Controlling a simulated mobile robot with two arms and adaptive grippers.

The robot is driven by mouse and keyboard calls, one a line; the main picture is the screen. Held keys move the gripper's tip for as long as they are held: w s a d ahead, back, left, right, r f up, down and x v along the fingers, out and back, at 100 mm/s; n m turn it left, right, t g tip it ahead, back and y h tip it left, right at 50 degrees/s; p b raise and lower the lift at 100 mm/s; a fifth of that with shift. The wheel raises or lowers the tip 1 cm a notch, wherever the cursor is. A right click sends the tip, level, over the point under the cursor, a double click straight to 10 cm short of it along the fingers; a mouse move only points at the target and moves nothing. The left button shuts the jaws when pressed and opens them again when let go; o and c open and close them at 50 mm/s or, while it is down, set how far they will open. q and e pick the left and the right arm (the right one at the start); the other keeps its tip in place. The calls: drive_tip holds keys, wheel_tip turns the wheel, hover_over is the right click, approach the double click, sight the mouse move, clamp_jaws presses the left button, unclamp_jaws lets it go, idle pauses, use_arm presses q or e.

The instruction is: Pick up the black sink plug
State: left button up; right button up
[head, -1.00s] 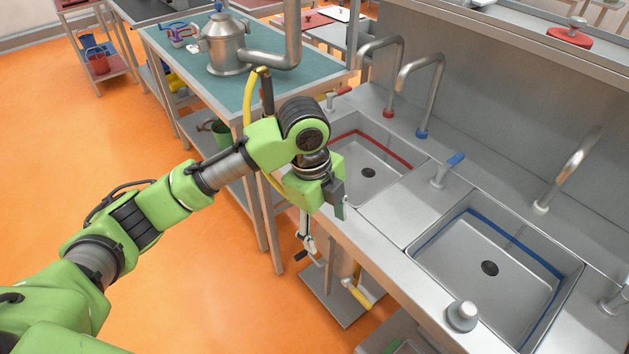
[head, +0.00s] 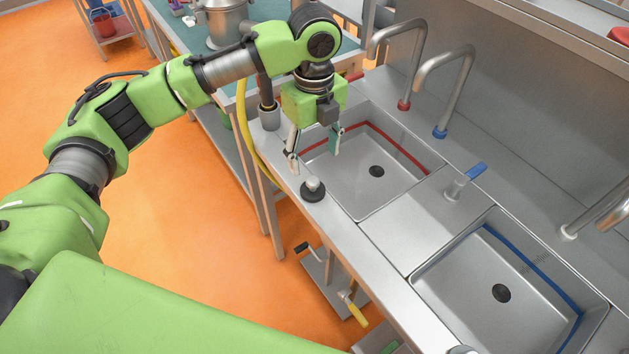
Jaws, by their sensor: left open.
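The black sink plug (head: 311,193), a dark disc with a pale round knob, sits on the steel counter's front rim, beside the red-lined basin. My left gripper (head: 314,154) is open and points down. Its two fingers are spread apart, just behind and above the plug in the head view, with nothing between them. The plug looks free of the fingers. My right gripper is not in view.
The red-lined basin (head: 352,187) and the blue-lined basin (head: 462,278) are empty. A grey plug (head: 462,350) is cut off at the bottom edge. A yellow hose (head: 246,135) hangs nearby.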

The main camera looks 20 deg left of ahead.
sight(313, 180)
use_arm(q)
wheel_tip(313, 180, down, 4)
drive_tip(key=shift+f, duration=0.1)
wheel_tip(313, 180, down, 2)
drive_tip(key=shift+s+a+f+p, duration=0.1)
drive_tip(key=shift+p, duration=0.65)
wheel_tip(313, 180, down, 3)
drive_tip(key=shift+s+f+p, duration=0.1)
drive_tip(key=shift+s+p, duration=0.05)
drive_tip(key=shift+p, duration=0.25)
drive_tip(key=shift+f, duration=0.15)
drive_tip(key=c, duration=1.2)
drive_tip(key=shift+c, duration=0.6)
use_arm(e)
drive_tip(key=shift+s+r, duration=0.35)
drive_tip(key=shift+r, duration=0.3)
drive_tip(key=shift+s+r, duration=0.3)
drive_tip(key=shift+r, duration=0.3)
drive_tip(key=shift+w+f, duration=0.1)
